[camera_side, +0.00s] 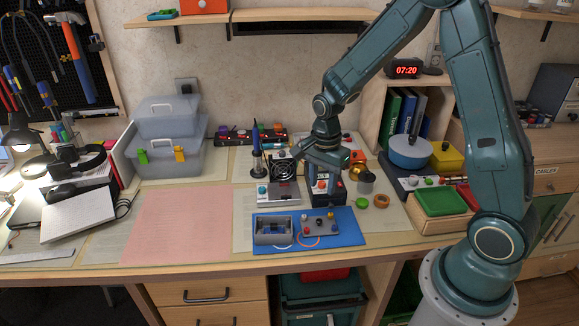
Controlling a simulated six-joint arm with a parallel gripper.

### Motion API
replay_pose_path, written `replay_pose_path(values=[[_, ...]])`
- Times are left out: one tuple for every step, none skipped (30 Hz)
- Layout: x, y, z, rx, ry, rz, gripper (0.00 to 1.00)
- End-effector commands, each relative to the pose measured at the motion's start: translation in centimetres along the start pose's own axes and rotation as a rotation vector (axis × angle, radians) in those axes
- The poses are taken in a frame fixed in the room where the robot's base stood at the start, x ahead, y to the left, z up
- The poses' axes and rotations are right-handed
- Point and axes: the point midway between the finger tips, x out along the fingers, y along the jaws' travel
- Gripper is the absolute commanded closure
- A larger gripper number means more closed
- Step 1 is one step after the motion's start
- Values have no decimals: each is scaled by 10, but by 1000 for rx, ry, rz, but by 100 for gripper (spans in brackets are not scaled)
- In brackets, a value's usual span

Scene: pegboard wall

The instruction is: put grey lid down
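A grey lid-like panel with several coloured knobs (320,226) is over the right part of the blue mat (352,238). I cannot tell whether it rests on the mat or is slightly raised. An open grey box (273,231) with blue parts inside sits on the mat's left part, beside the panel. My gripper (324,190) points down just behind and above the panel, in front of a dark device. Its fingertips blend with the things behind, so their opening and any contact with the panel are unclear.
A pink sheet (178,222) lies clear at left. An orange tape ring (381,201) and a green tray (440,201) stand at right.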

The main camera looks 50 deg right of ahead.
Motion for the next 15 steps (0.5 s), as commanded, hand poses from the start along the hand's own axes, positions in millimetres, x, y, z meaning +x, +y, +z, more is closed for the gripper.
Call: replay_pose_path(values=[[0, 0, 0, 0, 0, 0, 62], [0, 0, 0, 0, 0, 0, 62], [0, 0, 0, 0, 0, 0, 62], [0, 0, 0, 0, 0, -1, 62], [0, 0, 0, 0, 0, -1, 62], [0, 0, 0, 0, 0, -1, 62], [0, 0, 0, 0, 0, -1, 62], [0, 0, 0, 0, 0, -1, 62], [0, 0, 0, 0, 0, -1, 62], [0, 0, 0, 0, 0, -1, 62], [0, 0, 0, -1, 0, -1, 62], [0, 0, 0, -2, 0, -2, 62], [-1, 0, 0, -5, 0, -3, 62], [-2, 0, 0, -9, 1, -4, 62], [-5, 0, 1, -18, 1, -7, 62]])
